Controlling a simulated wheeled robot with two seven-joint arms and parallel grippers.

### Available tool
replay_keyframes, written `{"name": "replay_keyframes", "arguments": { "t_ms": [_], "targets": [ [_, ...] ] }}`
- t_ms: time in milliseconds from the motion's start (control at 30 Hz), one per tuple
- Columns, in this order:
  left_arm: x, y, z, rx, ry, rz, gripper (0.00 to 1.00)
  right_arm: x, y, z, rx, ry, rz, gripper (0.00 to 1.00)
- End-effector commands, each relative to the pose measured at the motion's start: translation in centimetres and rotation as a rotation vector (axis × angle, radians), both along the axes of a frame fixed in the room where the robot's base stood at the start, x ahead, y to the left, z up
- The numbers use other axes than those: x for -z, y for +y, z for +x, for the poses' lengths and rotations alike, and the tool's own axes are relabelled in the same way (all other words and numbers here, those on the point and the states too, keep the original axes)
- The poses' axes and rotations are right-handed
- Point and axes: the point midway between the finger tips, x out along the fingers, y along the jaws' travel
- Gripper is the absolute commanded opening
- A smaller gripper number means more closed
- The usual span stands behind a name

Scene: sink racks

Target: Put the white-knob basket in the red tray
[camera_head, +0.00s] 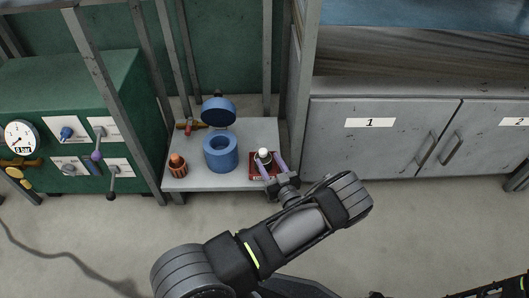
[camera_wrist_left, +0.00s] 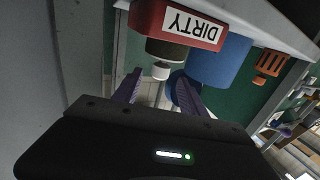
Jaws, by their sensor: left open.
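The white-knob basket (camera_head: 264,159) is dark with a white knob on top. It stands upright at the red tray (camera_head: 255,178) on the right end of a small grey table. The left wrist view, turned upside down, shows the dark basket (camera_wrist_left: 166,50) against the red tray (camera_wrist_left: 190,28), which has a "DIRTY" label; the tray's inside is hidden. My left gripper (camera_head: 273,163) is open, with purple fingers on either side of the basket. In the wrist view its fingertips (camera_wrist_left: 158,78) flank the white knob with gaps visible. My right gripper is not in view.
A blue round container (camera_head: 221,152) with its lid (camera_head: 218,111) raised stands left of the tray. An orange-brown basket (camera_head: 178,165) is at the table's left end. A grey post (camera_head: 299,90) rises right behind the tray. Grey cabinets (camera_head: 375,140) are to the right.

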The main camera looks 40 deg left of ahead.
Motion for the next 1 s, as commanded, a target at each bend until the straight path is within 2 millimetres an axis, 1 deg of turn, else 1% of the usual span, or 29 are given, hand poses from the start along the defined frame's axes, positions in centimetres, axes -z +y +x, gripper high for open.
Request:
{"name": "replay_keyframes", "arguments": {
  "t_ms": [33, 100, 200, 333, 500, 1000],
  "targets": [
    [-0.3, -0.9, -0.6, 0.001, 0.003, -0.001, 0.49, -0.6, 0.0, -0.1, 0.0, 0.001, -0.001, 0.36],
    [-0.3, -2.3, -1.3, 0.002, 0.002, -0.001, 0.49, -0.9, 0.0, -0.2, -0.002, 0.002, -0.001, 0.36],
    [-0.2, -3.9, -2.3, 0.001, 0.001, 0.0, 0.49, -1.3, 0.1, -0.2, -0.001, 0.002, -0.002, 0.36],
    [-0.1, -5.4, -3.2, 0.001, 0.001, 0.0, 0.49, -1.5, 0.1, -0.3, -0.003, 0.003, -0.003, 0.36],
    [0.0, -6.0, -3.6, -0.001, 0.001, 0.001, 0.49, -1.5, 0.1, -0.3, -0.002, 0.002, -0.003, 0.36],
    [0.0, -6.0, -3.6, -0.001, 0.001, 0.001, 0.49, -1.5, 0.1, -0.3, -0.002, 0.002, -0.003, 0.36]
  ]
}}
